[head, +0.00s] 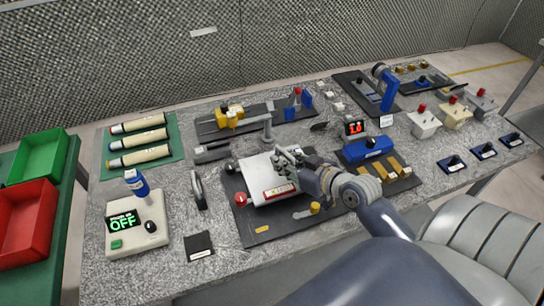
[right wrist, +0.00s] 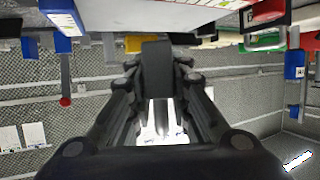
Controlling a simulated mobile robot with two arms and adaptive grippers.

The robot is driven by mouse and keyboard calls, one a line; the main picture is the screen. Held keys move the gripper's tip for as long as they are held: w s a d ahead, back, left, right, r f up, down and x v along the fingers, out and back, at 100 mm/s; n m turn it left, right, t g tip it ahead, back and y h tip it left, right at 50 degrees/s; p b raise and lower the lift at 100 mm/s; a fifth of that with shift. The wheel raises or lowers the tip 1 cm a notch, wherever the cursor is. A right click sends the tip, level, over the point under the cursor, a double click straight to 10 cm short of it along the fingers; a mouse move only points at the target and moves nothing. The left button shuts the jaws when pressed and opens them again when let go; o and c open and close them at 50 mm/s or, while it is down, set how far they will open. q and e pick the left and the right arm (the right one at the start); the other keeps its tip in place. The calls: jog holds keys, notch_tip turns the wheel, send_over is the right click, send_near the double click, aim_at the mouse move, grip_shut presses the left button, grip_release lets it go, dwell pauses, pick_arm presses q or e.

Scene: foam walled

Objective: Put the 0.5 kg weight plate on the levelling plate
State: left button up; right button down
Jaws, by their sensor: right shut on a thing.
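A white, slightly tilted plate (head: 262,192) with a red-edged label stands on a dark mat left of the middle. It has the look of the levelling plate. My right gripper (head: 287,156) is over its upper right part, with my arm coming in from the lower right. In the right wrist view my right gripper (right wrist: 157,72) is shut on a dark piece (right wrist: 157,65) seen almost edge-on. I cannot read a mark on this piece, nor tell surely that it is the 0.5 kg weight plate. The gripper hides part of the white plate. My left gripper is not in view.
A red knob (head: 240,198) and a yellow knob (head: 315,207) sit beside the white plate. A blue box (head: 367,149) stands to its right, a grey stand (head: 267,125) behind. A box with a green "OFF" display (head: 136,222) is at left. The front table strip is mostly clear.

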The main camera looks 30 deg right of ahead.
jog(key=p, duration=0.1)
send_over(272, 168)
jog(key=shift+f, duration=0.15)
notch_tip(272, 168, down, 3)
jog(key=shift+r+p, duration=0.15)
jog(key=shift+p, duration=0.2)
jog(key=shift+f, duration=0.45)
jog(key=c, duration=1.9)
grip_release()
jog(key=shift+f, duration=0.25)
jog(key=o, duration=0.4)
jog(key=shift+s+r, duration=0.1)
